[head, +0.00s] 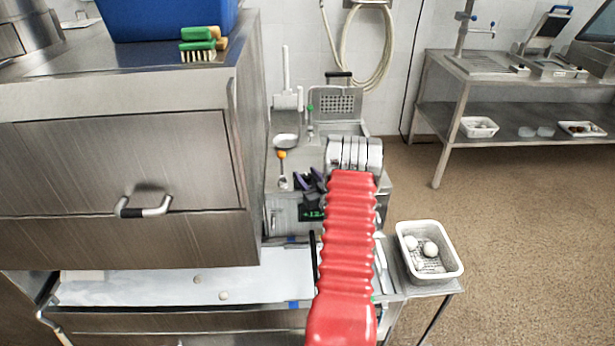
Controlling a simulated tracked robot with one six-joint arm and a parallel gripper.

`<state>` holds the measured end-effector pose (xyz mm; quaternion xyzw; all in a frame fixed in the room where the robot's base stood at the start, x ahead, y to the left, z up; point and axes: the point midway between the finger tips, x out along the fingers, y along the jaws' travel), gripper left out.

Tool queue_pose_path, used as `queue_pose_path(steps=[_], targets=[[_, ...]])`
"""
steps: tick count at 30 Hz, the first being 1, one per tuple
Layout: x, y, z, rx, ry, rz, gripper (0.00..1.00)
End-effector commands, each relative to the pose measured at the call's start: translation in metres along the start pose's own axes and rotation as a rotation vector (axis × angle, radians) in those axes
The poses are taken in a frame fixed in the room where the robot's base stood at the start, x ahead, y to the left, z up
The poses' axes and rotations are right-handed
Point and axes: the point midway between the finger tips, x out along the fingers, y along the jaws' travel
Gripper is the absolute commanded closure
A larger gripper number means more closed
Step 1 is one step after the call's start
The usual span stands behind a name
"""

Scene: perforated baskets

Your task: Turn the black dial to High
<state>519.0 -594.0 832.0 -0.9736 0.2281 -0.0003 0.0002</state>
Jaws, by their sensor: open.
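My red-sleeved arm reaches forward over the metal bench. My gripper (308,182) shows as dark fingers left of the arm's grey wrist, above a steel unit (283,216) with a green-lit display (312,213). The fingers are small in the picture and appear empty. I cannot make out the black dial; the arm and gripper cover part of the unit's front, and the dial may be behind them. No High mark can be read.
A large steel cabinet (120,170) with a handle stands close on the left. A white basket (405,240) with white round items is at right. Open floor lies beyond it.

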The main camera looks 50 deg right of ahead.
Motion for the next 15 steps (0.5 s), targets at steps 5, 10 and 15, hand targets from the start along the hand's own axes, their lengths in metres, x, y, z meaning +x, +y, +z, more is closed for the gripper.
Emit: queue_pose_path(steps=[5,10,15], targets=[[-0.0002,0.0002,0.0000,0.000,0.000,0.000,0.55],[-0.0004,0.0005,-0.0001,0.000,0.000,0.001,0.66],[-0.0006,0.0007,-0.0002,0.000,0.000,0.001,0.78]])
